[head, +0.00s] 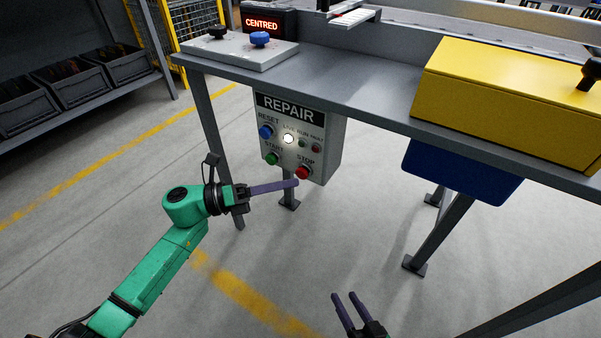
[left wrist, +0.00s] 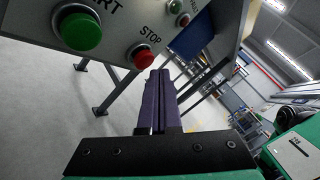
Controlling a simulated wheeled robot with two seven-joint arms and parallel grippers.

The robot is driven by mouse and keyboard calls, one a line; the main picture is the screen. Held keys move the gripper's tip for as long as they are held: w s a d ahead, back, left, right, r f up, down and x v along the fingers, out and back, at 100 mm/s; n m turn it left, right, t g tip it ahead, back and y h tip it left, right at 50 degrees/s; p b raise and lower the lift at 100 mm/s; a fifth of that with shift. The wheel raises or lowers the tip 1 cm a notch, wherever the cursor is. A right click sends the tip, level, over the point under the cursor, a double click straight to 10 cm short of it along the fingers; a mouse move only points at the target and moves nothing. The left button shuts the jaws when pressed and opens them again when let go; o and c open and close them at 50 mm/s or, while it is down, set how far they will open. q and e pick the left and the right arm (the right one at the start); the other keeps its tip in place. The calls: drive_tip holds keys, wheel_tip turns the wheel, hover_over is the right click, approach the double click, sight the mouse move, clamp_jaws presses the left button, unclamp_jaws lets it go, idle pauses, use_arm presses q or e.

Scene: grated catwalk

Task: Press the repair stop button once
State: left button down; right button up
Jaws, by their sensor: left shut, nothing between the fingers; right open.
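The red stop button (head: 303,172) sits at the lower right of the grey repair box (head: 327,150), under the label STOP. It also shows in the left wrist view (left wrist: 141,58). My left gripper (head: 296,183) is shut and empty. Its purple fingertips are just below and left of the stop button in the head view, and close to its lower right in the left wrist view; I cannot tell whether they touch it. My right gripper (head: 344,297) is open and empty, low in the head view, well away from the box.
A green start button (head: 271,158) is left of the stop button, with a blue reset button (head: 265,132) above. The box hangs under the grey bench (head: 375,90). A blue bin (head: 460,170) hangs at the right. Bench legs stand nearby; the floor in front is clear.

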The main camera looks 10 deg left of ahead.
use_arm(q)
drive_tip(key=s, duration=0.1)
drive_tip(key=s+a, duration=0.1)
drive_tip(key=s, duration=0.1)
drive_tip(key=s+a+p, duration=0.1)
drive_tip(key=shift+s, duration=0.35)
idle(0.8)
